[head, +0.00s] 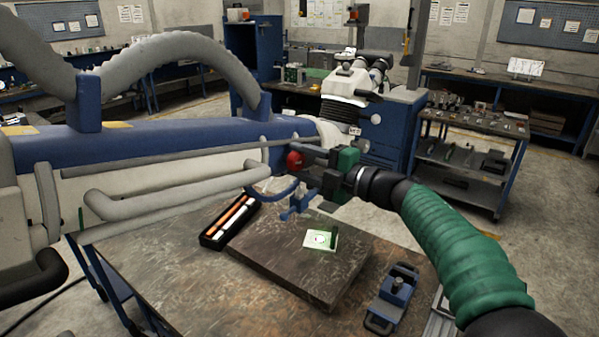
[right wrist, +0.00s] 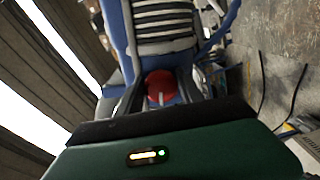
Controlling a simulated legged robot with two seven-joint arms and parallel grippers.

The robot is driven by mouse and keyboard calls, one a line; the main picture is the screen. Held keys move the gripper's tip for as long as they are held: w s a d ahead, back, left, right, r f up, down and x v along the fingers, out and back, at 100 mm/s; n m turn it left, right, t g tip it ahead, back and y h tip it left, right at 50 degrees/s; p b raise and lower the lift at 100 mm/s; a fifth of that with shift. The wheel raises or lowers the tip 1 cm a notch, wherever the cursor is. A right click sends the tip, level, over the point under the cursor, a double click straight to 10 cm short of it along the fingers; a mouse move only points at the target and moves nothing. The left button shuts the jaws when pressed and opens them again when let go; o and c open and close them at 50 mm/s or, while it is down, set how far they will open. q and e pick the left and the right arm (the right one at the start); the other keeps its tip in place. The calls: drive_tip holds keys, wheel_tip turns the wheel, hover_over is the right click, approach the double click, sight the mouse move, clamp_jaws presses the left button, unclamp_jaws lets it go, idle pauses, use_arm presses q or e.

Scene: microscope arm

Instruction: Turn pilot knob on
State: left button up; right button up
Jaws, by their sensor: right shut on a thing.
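The red pilot knob (head: 295,160) sits at the end of the large blue and grey arm assembly (head: 190,140) in the head view. My right gripper (head: 308,157) reaches in from the right, its fingers shut on the knob. In the right wrist view the red knob (right wrist: 160,86) shows between the two dark fingers (right wrist: 160,95). A pale mark or pointer shows on the knob's face, but its exact setting is hard to read. The fingers hide the knob's sides. My left gripper is not in view.
Below stands a worktable (head: 150,280) with a dark slab (head: 270,255), a lit green-white card (head: 320,239), a black tray with white and orange sticks (head: 229,221) and a blue clamp block (head: 394,292). A white microscope (head: 350,82) stands behind.

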drive_tip(key=shift+f+n+b, duration=0.2)
drive_tip(key=shift+n+b, duration=0.45)
drive_tip(key=shift+n, duration=0.3)
drive_tip(key=shift+f+n+b, duration=0.2)
drive_tip(key=shift+n+b, duration=0.4)
drive_tip(key=shift+n, duration=0.35)
drive_tip(key=o, duration=1)
drive_tip(key=shift+r, duration=0.1)
drive_tip(key=shift+o, duration=1.9)
drive_tip(key=shift+d+r, duration=0.1)
drive_tip(key=shift+r, duration=0.1)
drive_tip(key=b+v, duration=0.3)
drive_tip(key=v, duration=1.4)
